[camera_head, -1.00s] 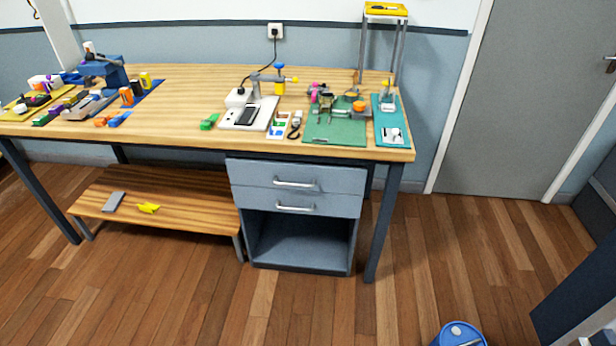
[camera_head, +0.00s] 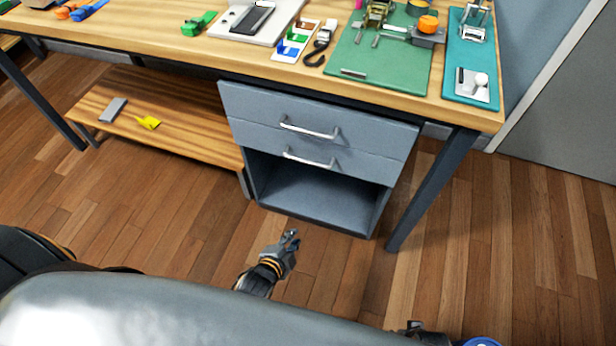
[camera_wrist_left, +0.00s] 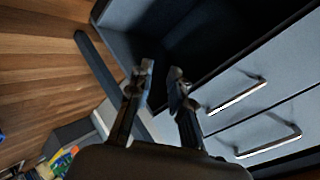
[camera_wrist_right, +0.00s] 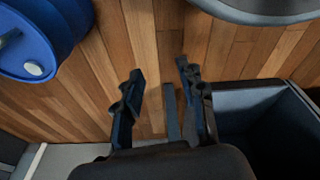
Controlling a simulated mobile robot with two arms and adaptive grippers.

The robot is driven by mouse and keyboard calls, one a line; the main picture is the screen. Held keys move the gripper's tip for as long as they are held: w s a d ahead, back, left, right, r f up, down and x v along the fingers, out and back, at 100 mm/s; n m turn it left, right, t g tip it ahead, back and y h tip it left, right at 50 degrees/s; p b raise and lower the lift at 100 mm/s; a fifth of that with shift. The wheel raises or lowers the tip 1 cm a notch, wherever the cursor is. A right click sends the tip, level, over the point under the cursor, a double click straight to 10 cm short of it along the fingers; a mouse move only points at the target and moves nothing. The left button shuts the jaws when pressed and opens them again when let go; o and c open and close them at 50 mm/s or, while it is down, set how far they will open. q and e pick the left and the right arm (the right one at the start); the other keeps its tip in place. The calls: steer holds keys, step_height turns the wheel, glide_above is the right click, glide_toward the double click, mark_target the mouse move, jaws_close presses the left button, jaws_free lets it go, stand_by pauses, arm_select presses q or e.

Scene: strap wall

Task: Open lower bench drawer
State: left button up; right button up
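The grey bench drawer unit (camera_head: 318,150) has two drawers, both shut, above an open compartment. The lower drawer (camera_head: 370,169) has a silver bar handle (camera_head: 310,160), which shows in the left wrist view (camera_wrist_left: 238,96). The upper drawer (camera_head: 370,132) has a matching handle (camera_head: 310,130), also in the left wrist view (camera_wrist_left: 268,143). My left gripper (camera_head: 290,240) is in front of and below the unit; its fingers (camera_wrist_left: 163,70) are apart and empty, not touching the handle. My right gripper's fingers (camera_wrist_right: 160,70) are apart and empty above the floor.
The workbench top (camera_head: 150,45) carries a green mat (camera_head: 380,55), a teal mat (camera_head: 455,75) and small tools. A bench leg (camera_head: 432,190) stands right of the drawers. A low wooden shelf (camera_head: 180,130) is left. A blue barrel (camera_wrist_right: 45,40) stands near my right gripper.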

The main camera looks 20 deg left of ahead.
mark_target(309, 162)
arm_select(q)
steer(key=w+a+r+m+t+b, duration=0.2)
steer(key=w+r+m+t+b, duration=0.4)
steer(key=r, duration=0.6)
steer(key=shift+n+g+y, duration=0.4)
steer(key=shift+n+g, duration=0.1)
steer(key=shift+g, duration=0.2)
steer(key=x, duration=0.4)
steer(key=b+x, duration=0.1)
steer(key=x, duration=0.9)
steer(key=shift+w+d+r, duration=0.1)
steer(key=shift+r, duration=0.25)
arm_select(e)
step_height(309, 162, up, 16)
steer(key=w+t, duration=0.1)
steer(key=w, duration=0.1)
steer(key=shift+w, duration=0.1)
arm_select(q)
jaws_close()
